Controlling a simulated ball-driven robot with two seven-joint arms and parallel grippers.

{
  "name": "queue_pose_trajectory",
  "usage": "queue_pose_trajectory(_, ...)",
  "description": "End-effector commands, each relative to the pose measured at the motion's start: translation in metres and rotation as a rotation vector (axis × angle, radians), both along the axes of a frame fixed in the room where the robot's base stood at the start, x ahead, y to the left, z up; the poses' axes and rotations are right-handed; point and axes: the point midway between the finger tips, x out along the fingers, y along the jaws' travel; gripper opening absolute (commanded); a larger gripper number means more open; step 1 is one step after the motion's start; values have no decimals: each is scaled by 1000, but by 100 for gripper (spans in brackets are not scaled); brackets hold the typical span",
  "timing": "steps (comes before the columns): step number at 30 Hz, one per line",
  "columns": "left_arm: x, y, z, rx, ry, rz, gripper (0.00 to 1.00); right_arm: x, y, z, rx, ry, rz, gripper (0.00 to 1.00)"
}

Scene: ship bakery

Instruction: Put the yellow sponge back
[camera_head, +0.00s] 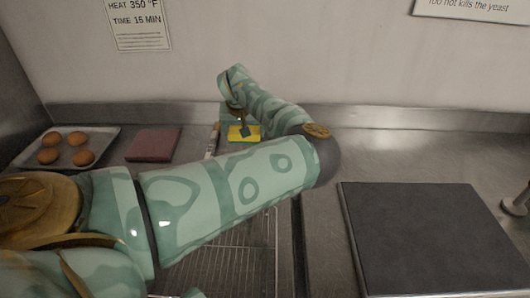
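My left gripper (242,122) points down right at the sponge. Its fingers are small and partly hidden, so I cannot tell whether they are open, shut or touching the sponge. My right gripper is not in view.
A slim brush-like tool (212,141) lies just left of the sponge. A reddish-brown folded cloth (154,144) and a metal tray (104,134) with several buns are further left. A wire rack (240,262) is in front, a dark board (430,240) at right. The back-right counter is clear.

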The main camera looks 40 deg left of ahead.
Motion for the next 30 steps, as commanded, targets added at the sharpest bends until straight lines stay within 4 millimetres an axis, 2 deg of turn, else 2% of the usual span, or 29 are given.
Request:
queue_pose_trajectory(1,15,-5,-12,0,2,-6,68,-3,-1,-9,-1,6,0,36)
queue_pose_trajectory(2,23,-9,-16,-1,2,-5,68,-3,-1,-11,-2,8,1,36)
queue_pose_trajectory(6,43,-15,-46,-1,3,-1,68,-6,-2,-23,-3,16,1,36)
queue_pose_trajectory(9,52,-18,-56,1,2,0,68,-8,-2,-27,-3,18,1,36)
queue_pose_trajectory(14,59,-21,-63,1,0,0,68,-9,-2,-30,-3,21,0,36)
queue_pose_trajectory(21,64,-23,-99,0,2,2,68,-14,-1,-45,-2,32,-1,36)
queue_pose_trajectory(27,63,-23,-99,0,1,1,64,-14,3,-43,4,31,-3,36)
queue_pose_trajectory(28,63,-23,-99,0,1,1,91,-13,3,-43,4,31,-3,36)
queue_pose_trajectory(29,63,-23,-99,0,1,1,100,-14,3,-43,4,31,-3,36)
queue_pose_trajectory(30,63,-23,-99,0,1,1,100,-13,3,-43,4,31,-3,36)
